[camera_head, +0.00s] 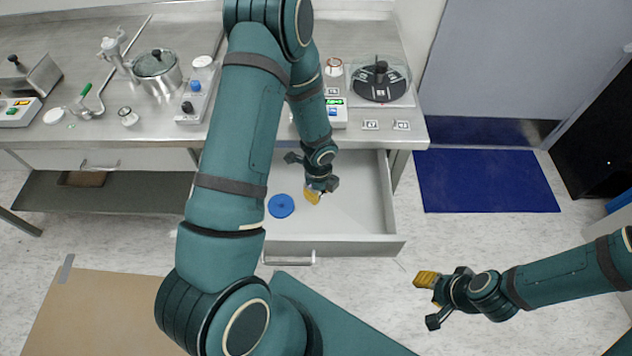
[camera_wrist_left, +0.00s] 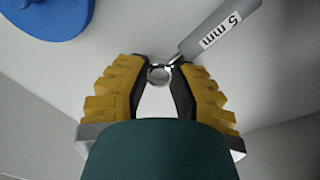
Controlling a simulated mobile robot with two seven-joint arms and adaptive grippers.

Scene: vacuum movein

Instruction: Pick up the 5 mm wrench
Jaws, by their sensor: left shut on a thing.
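The 5 mm wrench (camera_wrist_left: 215,32) shows in the left wrist view, with a grey handle labelled "5 mm" and a round metal ring end. My left gripper (camera_wrist_left: 162,68) is closed around the ring end, between its yellow-padded fingers; the handle points up and right. In the head view my left gripper (camera_head: 313,196) is down inside the open drawer (camera_head: 360,215), and the wrench cannot be made out there. My right gripper (camera_head: 428,298) is off to the right over the floor, away from the drawer, and its finger gap is unclear.
A blue round disc (camera_head: 281,206) lies in the drawer left of my left gripper. The steel counter (camera_head: 75,120) above holds a pot (camera_head: 158,72) and other equipment. A blue mat (camera_head: 485,182) lies on the floor at right. The drawer's right part is bare.

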